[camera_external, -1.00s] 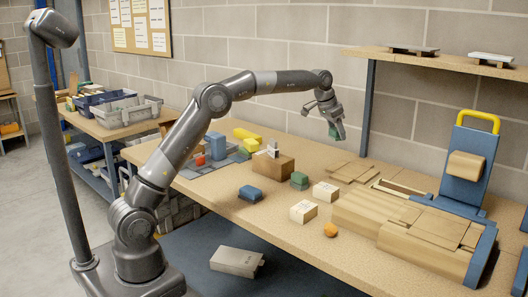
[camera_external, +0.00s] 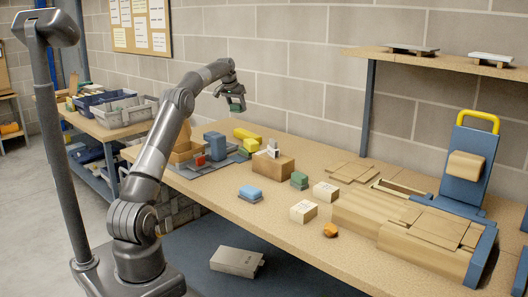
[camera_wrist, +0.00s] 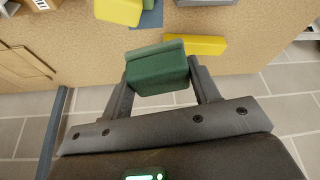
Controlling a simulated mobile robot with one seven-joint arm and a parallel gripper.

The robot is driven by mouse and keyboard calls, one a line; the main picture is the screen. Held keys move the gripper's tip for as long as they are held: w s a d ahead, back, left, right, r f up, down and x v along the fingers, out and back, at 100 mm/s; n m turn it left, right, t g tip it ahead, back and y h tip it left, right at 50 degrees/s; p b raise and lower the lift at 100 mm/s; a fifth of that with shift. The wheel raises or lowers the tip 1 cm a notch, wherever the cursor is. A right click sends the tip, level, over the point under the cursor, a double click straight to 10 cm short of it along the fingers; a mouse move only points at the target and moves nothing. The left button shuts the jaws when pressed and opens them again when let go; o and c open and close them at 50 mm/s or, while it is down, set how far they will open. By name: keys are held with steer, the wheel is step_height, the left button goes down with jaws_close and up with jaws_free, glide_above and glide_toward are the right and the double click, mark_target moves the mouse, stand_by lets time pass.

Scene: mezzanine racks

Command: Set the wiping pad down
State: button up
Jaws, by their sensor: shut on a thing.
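My gripper (camera_external: 236,106) is raised above the back left part of the workbench, high over the blocks there. It is shut on a dark green wiping pad, which shows clearly between the two fingers in the wrist view (camera_wrist: 157,70). The pad (camera_external: 238,101) is small in the external view and hangs clear of the bench (camera_external: 225,197). Its far side is hidden.
A grey mat with a blue block (camera_external: 215,145), a red piece and an open cardboard box (camera_external: 184,152) lies at the bench's left end.

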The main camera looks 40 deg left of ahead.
steer(key=s+a+n+y, duration=0.1)
steer(key=s+a+n, duration=0.1)
steer(key=s+a, duration=0.85)
steer(key=s+a+n+g+y, duration=0.1)
steer(key=s+a+n, duration=0.1)
steer(key=s+a, duration=0.8)
steer(key=s+a+n, duration=0.2)
steer(key=s+a, duration=0.3)
steer(key=a, duration=0.9)
step_height(320, 180, down, 22)
steer(key=shift+f, duration=0.1)
steer(key=shift+f, duration=0.1)
steer(key=o, duration=1)
steer(key=shift+r, duration=0.4)
steer(key=v, duration=1.1)
steer(key=shift+w+d+r, duration=0.1)
steer(key=shift+d+r, duration=0.1)
steer(key=shift+d, duration=0.1)
